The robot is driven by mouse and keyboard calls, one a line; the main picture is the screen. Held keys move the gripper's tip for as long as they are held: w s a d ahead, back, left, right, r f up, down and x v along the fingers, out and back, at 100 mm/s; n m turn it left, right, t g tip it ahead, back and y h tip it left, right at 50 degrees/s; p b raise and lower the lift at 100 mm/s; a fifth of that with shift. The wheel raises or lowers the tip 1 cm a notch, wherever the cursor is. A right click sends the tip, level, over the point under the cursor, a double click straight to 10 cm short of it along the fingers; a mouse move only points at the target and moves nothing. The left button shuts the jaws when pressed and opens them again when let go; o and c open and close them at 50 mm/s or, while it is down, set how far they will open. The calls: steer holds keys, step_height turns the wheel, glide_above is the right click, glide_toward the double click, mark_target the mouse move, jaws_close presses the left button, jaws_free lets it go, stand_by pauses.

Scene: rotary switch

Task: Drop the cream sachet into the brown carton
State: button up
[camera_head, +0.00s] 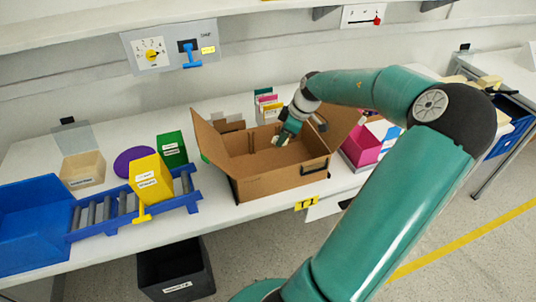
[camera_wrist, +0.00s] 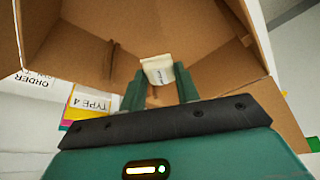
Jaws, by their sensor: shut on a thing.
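The brown carton (camera_head: 282,181) stands open on the white table with its flaps spread. It also fills much of the wrist view (camera_wrist: 215,45). My gripper (camera_head: 283,139) is over the carton's opening, near its back right part. In the wrist view my gripper (camera_wrist: 160,82) is shut on the cream sachet (camera_wrist: 158,70), which sits between the two fingertips with a small printed label. In the head view the sachet is mostly hidden by the fingers. I cannot tell its exact height above the carton floor.
A blue roller conveyor (camera_head: 110,212) with a yellow box (camera_head: 150,180) and a green box (camera_head: 172,149) stands left of the carton. A blue bin (camera_head: 35,225) is at far left. A magenta box (camera_head: 360,148) is right of the carton. A switch panel (camera_head: 170,47) hangs behind.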

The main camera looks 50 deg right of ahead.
steer(key=o, duration=1)
steer(key=shift+o, duration=0.2)
steer(key=v, duration=1.3)
steer(key=shift+r, duration=0.4)
